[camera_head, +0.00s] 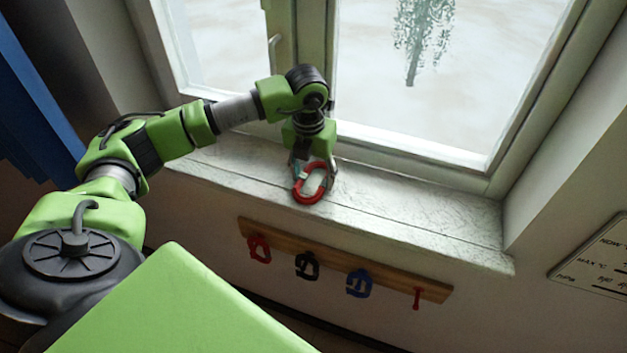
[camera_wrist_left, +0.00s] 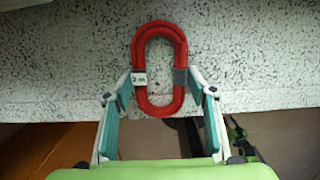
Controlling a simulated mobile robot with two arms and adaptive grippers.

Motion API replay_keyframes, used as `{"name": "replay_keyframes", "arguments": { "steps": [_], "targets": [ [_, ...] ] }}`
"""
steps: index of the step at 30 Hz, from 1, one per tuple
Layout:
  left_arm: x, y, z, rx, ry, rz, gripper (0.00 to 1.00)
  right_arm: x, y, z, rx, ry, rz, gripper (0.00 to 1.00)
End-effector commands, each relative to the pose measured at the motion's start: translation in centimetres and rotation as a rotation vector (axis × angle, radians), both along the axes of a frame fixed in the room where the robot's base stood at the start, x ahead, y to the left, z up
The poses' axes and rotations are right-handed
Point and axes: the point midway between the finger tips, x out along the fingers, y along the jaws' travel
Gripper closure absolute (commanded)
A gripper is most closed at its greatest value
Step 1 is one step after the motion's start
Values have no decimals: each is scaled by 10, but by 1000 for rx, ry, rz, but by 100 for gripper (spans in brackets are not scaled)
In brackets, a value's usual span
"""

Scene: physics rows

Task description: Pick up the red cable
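The red cable (camera_head: 308,199) is a coiled oval loop on the pale window sill, close to its front edge. In the left wrist view the red cable (camera_wrist_left: 160,28) has a white "2 m" label on its left side and a grey band on its right side. My left gripper (camera_head: 314,177) points down at the loop. In the left wrist view my left gripper (camera_wrist_left: 161,80) has one fingertip at each outer side of the loop, very close to it or touching. Whether the fingers press on it cannot be told. My right gripper is not in view.
The window sill (camera_head: 430,220) is clear to the right. The window and its frame stand behind the arm. Below the sill, a wooden rack (camera_head: 333,267) carries a red item (camera_head: 259,249), a black item (camera_head: 307,265), a blue item (camera_head: 359,283) and a bare red hook (camera_head: 417,298).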

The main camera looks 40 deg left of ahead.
Motion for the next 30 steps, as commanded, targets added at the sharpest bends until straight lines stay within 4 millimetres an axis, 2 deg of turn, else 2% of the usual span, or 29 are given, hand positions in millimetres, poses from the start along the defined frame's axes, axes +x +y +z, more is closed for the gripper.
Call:
{"name": "replay_keyframes", "arguments": {
  "steps": [1, 3, 14, 17, 21, 23, 30],
  "targets": [
    [0, 0, 0, 0, 0, 0, 68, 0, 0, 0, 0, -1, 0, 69],
    [0, 0, 0, 0, 0, 0, 82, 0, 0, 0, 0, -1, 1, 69],
    [1, 0, 4, -1, -1, 0, 82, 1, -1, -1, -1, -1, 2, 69],
    [2, 0, 11, 0, -4, 1, 82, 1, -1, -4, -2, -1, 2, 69],
    [2, 0, 32, 0, -6, 0, 82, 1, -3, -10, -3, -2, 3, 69],
    [-9, 1, 40, 0, -5, -1, 82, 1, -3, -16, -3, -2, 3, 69],
    [-57, 7, 91, 3, -7, 0, 82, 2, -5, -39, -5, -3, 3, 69]
  ]
}}
